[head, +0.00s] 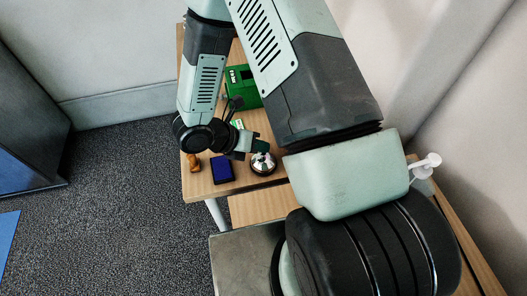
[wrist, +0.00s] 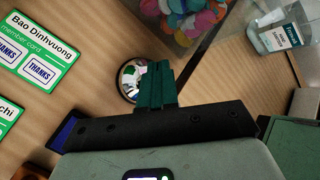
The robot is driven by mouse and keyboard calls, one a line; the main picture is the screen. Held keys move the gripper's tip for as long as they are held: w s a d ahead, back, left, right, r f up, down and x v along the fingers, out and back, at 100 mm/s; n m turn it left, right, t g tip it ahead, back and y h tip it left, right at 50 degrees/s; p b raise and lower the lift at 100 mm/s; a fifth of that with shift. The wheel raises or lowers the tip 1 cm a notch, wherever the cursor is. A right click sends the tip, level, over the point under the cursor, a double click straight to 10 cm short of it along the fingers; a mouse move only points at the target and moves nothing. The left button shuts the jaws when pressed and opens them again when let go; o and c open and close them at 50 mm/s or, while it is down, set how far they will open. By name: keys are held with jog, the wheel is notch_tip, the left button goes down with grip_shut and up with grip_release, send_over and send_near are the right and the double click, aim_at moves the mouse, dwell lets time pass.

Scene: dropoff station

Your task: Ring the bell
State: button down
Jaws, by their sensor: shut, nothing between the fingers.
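The bell (head: 263,165) is a shiny silver dome on a dark base, standing on the wooden table (head: 200,184). In the wrist view the bell (wrist: 130,78) shows just left of my fingertips, which hide its right part. My gripper (head: 261,146) has dark green fingers and is at the far edge of the bell in the head view. In the wrist view my gripper (wrist: 158,72) is shut and empty, its fingers side by side. I cannot tell whether the fingertips touch the bell.
A blue pad (head: 221,169) and a wooden stamp (head: 193,162) lie left of the bell. A green box (head: 241,82) stands behind. The wrist view shows member cards (wrist: 38,50), a clear container of coloured pieces (wrist: 185,20) and a labelled clear jar (wrist: 284,32).

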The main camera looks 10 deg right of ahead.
jog(key=shift+f, duration=0.45)
dwell(0.3)
jog(key=shift+r, duration=0.95)
jog(key=shift+r, duration=2.5)
